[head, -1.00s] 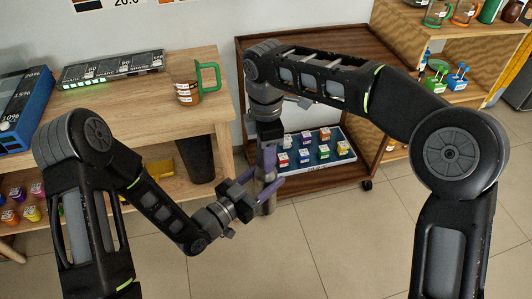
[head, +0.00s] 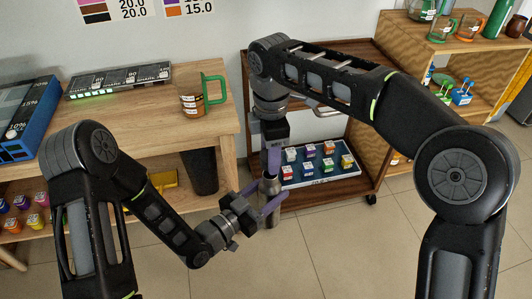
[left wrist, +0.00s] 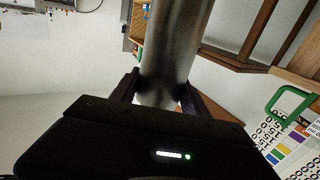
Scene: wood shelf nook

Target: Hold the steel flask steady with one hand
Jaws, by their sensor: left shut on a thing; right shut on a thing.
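The steel flask (head: 269,188) is a grey metal cylinder, held upright in the air in front of the dark wood cart. My right gripper (head: 273,166) reaches down from above and is shut on its top end. My left gripper (head: 268,201) comes in from the lower left and is shut on the flask's body, below the right one. In the left wrist view the flask (left wrist: 174,45) stands between the two dark fingers (left wrist: 160,97).
A glass jug with a green handle (head: 192,96) stands on the wooden table (head: 140,118) at left. A dark wood cart (head: 330,60) behind holds a tray (head: 318,176) of several small coloured blocks. The tiled floor (head: 330,245) at front right is clear.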

